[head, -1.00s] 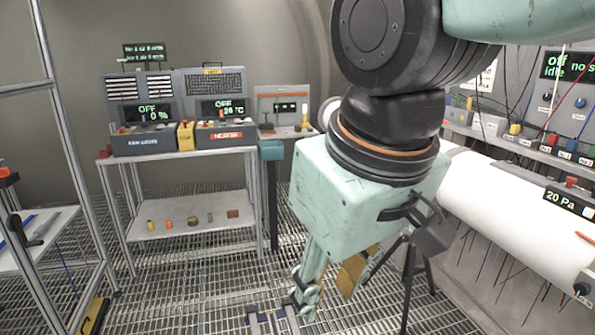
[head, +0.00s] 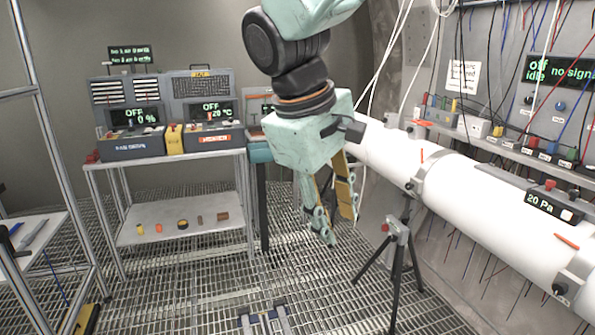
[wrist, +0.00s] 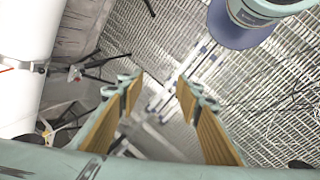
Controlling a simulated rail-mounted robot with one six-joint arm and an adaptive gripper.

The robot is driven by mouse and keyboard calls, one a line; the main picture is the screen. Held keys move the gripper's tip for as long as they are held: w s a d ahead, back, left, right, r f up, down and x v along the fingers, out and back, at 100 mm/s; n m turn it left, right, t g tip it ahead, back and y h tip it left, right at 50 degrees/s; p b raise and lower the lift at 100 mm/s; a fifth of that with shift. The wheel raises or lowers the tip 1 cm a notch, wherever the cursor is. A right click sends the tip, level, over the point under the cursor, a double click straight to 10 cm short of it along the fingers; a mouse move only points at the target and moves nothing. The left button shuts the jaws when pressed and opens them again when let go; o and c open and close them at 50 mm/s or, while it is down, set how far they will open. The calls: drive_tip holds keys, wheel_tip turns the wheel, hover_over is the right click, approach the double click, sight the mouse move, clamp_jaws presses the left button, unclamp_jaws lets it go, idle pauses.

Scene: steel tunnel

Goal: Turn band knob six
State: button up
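My gripper (head: 340,228) hangs fingers down over the grated floor, left of the white pipe, open and empty. In the wrist view its two fingers (wrist: 160,82) are spread with only floor between them. The white pipe (head: 470,190) carries a grey band (head: 430,170) with a small dark knob (head: 410,185). A second band at the lower right has a black knob (head: 560,288). No number is readable on the bands, so I cannot tell which knob is six. The gripper is apart from both knobs. The pipe also shows in the wrist view (wrist: 22,65).
A tripod (head: 395,250) stands below the pipe. A wall panel with cables and a display (head: 558,70) is behind the pipe. A bench (head: 165,170) with heater and fan boxes stands at left.

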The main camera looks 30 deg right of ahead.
drive_tip(key=w+d+f+n+g+h+p, duration=0.2)
drive_tip(key=w+d+n+g+h+p, duration=0.15)
drive_tip(key=w+d, duration=1.05)
drive_tip(key=w+d+f+n+g+h+p, duration=0.3)
drive_tip(key=w+d, duration=0.7)
drive_tip(key=d, duration=0.8)
drive_tip(key=n+t+h+p, duration=0.2)
drive_tip(key=n+h+p, duration=0.5)
approach(407, 187)
drive_tip(key=v, duration=0.5)
drive_tip(key=shift+w+d+g, duration=0.2)
drive_tip(key=shift+g, duration=0.05)
drive_tip(key=shift+d, duration=0.1)
drive_tip(key=shift+p+x, duration=0.3)
drive_tip(key=shift+x, duration=6.55)
